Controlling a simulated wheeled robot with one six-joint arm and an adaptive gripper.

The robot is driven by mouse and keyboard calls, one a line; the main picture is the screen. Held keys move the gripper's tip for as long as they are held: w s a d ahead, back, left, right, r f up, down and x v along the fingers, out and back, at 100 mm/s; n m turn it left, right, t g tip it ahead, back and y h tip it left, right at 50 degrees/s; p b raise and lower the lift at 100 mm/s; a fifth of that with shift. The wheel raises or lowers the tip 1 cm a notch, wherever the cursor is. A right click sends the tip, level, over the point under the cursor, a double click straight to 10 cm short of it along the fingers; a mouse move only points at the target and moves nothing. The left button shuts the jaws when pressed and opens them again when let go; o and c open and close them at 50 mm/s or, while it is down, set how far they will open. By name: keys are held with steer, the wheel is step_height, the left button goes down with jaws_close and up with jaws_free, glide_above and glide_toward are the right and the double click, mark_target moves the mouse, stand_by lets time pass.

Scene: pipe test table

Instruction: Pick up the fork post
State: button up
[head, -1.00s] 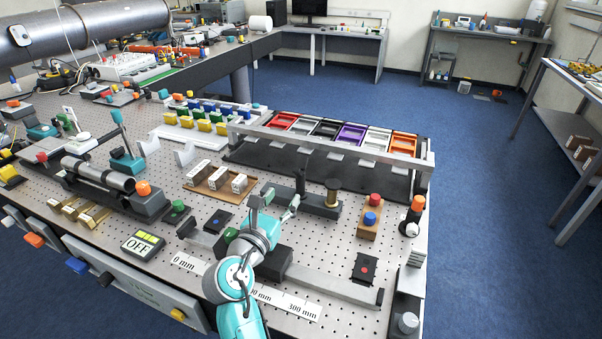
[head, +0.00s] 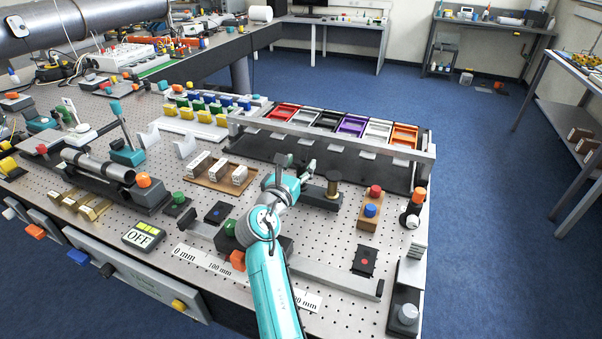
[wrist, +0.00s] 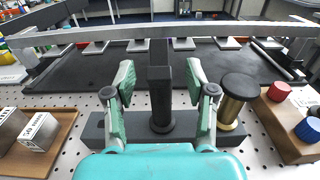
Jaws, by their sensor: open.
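The fork post is a dark upright post (wrist: 160,98) with a block-like top and a round foot, in the middle of the wrist view. It stands on a long black base (wrist: 97,130). My gripper (wrist: 159,82) is open, with one finger on each side of the post and a visible gap on both sides. In the head view my gripper (head: 296,170) is over the black base, and the post is hard to make out against the dark background.
A brass cylinder with a black top (wrist: 232,100) stands close right of my right finger. A wooden block with red and blue knobs (head: 370,212) is further right. A tray of white blocks (head: 222,177) is left. A metal rail (head: 420,153) crosses behind.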

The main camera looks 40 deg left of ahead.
steer(key=shift+w, duration=0.15)
jaws_close()
steer(key=shift+r, duration=0.15)
